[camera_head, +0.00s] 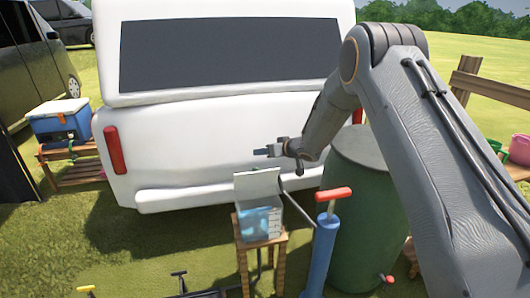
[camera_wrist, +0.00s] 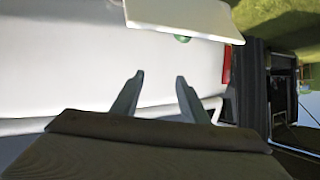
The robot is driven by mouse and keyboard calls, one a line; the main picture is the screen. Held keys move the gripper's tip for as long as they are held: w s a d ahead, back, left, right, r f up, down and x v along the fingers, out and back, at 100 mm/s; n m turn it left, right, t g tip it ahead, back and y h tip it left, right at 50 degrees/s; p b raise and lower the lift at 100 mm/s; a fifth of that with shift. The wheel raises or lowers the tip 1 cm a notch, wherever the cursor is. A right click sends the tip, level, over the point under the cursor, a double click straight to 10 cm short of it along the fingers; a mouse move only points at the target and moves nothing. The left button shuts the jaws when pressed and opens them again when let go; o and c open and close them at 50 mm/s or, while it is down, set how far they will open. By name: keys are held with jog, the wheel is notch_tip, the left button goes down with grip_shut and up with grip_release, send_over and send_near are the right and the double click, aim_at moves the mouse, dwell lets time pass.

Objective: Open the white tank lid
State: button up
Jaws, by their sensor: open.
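The small white tank (camera_head: 259,225), with blue showing on its front, stands on a wooden stool in the head view. Its white lid panel (camera_head: 256,183) shows above the blue part and looks raised, though its exact tilt is hard to tell. My gripper (camera_head: 262,152) is just above the panel's top edge, in front of the van's rear. In the wrist view my gripper's two fingers (camera_wrist: 156,80) are apart with nothing between them. A white panel (camera_wrist: 190,16), likely the lid, lies beyond the fingertips, with a clear gap. The tank's inside is hidden.
A white van (camera_head: 215,160) fills the background close behind my gripper. A blue pump (camera_head: 322,250) with a red handle and a green barrel (camera_head: 362,220) stand right of the stool (camera_head: 243,262). A blue cooler (camera_head: 62,120) sits far left. Open grass lies left of the stool.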

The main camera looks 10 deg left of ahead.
jog(key=v, duration=0.7)
jog(key=shift+s+d+r+b, duration=0.15)
jog(key=shift+b, duration=0.2)
